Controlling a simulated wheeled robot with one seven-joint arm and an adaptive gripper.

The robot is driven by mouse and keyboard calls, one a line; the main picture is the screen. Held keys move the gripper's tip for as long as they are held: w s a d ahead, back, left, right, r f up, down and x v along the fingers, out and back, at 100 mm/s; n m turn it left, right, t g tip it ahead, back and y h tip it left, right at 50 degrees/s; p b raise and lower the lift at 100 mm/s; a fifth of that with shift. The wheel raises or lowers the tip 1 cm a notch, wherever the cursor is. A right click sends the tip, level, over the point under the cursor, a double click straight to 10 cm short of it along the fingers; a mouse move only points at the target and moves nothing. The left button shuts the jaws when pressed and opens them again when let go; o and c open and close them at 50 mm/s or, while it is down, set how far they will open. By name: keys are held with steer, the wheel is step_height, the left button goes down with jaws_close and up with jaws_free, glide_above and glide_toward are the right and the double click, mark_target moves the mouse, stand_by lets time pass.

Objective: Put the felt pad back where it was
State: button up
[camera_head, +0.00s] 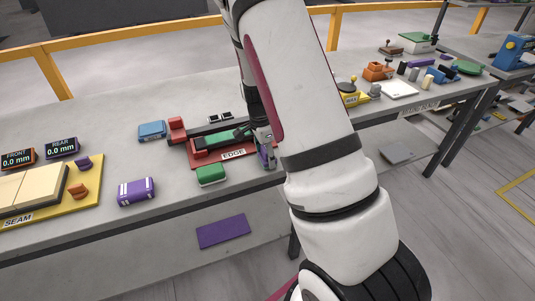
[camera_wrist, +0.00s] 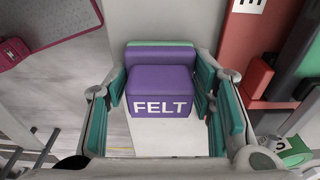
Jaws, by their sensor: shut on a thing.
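The felt pad (camera_wrist: 160,105) is a purple block with white FELT lettering and a thin green strip along its far edge. My gripper (camera_wrist: 161,80) is shut on it, with teal finger pads at its left and right sides. In the head view the purple pad (camera_head: 267,156) shows small and partly hidden at the right end of the red EDGE fixture (camera_head: 233,155), near the table's front edge. My gripper (camera_head: 262,140) is largely hidden there by my arm. I cannot tell whether the pad touches the table.
A green block (camera_head: 211,175) stands in front of the fixture and a blue block (camera_head: 152,131) to its left. A purple block with white stripes (camera_head: 137,191) and the yellow SEAM board (camera_head: 85,205) lie farther left. A purple sheet (camera_head: 223,231) lies lower, below the tabletop.

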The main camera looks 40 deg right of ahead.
steer(key=shift+f, duration=0.1)
steer(key=o, duration=1.1)
